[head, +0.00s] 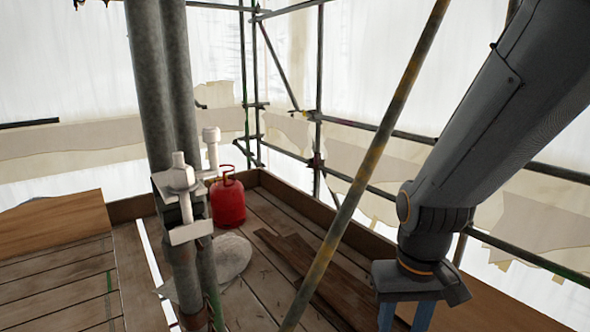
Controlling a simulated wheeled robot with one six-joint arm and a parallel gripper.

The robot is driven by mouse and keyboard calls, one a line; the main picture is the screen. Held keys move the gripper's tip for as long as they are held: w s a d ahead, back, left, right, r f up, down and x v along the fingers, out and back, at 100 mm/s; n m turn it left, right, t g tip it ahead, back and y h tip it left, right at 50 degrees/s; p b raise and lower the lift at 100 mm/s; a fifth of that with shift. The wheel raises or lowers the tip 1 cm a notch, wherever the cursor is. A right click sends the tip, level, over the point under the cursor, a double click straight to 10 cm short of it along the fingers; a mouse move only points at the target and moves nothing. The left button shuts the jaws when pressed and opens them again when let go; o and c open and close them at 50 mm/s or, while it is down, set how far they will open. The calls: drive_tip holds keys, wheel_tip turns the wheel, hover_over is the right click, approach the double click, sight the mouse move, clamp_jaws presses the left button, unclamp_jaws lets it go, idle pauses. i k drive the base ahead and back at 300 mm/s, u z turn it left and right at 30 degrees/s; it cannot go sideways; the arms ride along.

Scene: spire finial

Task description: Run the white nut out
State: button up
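A pale white fitting is fixed on two upright grey tubes left of centre. A white nut-like collar (181,179) with a short stub above it sits at the front of the fitting, over a white cross bar (191,232). A second white capped piece (211,136) stands just behind and to the right; I cannot tell which of the two is the nut meant. My gripper (405,316) is at the lower right, pointing down, well apart from the fitting. Its two bluish fingers are apart with an empty gap; their tips run out at the bottom edge.
A slanting scaffold tube (372,154) crosses between my gripper and the fitting. A red gas bottle (228,203) stands on the plank deck behind the uprights, with a grey sack-like lump (228,258) nearby. Loose dark boards (318,280) lie on the deck.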

sight(183, 179)
drive_tip(key=k, duration=0.5)
drive_tip(key=u, duration=0.75)
drive_tip(key=i, duration=0.4)
drive_tip(key=u, duration=0.45)
